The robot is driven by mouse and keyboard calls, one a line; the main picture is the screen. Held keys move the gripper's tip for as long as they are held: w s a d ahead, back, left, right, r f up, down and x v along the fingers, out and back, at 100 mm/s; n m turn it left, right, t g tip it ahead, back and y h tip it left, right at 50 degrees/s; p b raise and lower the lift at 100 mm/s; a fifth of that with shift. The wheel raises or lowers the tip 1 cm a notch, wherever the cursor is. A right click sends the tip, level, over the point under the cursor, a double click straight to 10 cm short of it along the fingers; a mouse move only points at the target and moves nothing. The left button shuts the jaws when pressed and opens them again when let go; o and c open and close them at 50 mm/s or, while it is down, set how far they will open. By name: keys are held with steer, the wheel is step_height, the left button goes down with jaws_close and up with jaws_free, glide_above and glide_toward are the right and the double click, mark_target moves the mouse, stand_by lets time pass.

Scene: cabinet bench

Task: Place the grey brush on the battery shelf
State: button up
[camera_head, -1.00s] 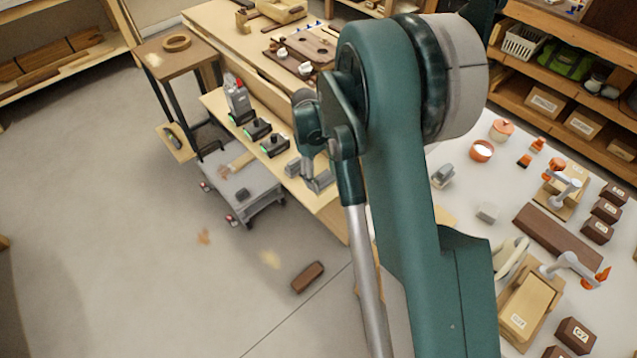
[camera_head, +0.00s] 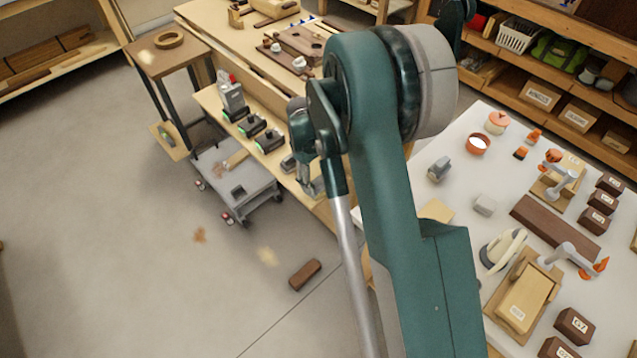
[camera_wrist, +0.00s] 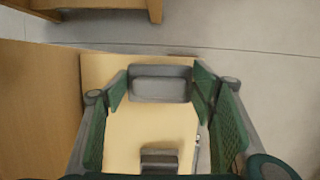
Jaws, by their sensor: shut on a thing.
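My gripper (camera_wrist: 160,84) is shut on a grey block-shaped thing (camera_wrist: 160,90), which looks like the grey brush; no bristles show. The green pads stand at its left and right ends. Below it in the wrist view is the pale wooden battery shelf (camera_wrist: 125,135); I cannot tell whether they touch. A dark grey piece (camera_wrist: 159,160) shows nearer the wrist. In the head view my gripper (camera_head: 311,185) is over the near end of the battery shelf (camera_head: 209,99), partly hidden by my arm. Several dark batteries with green lights (camera_head: 251,126) stand farther along the shelf.
A grey wheeled cart (camera_head: 240,195) stands left of the shelf on the floor. A brown block (camera_head: 305,274) lies on the floor. A white table (camera_head: 460,205) with several items is at the right. A red-topped grey tool (camera_head: 231,95) stands at the shelf's far end.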

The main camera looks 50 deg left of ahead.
steer(key=shift+f, duration=0.2)
steer(key=o, duration=0.9)
steer(key=shift+o, duration=0.2)
steer(key=shift+r, duration=0.1)
steer(key=p+v, duration=0.2)
steer(key=v, duration=1)
steer(key=shift+r, duration=0.1)
stand_by(0.5)
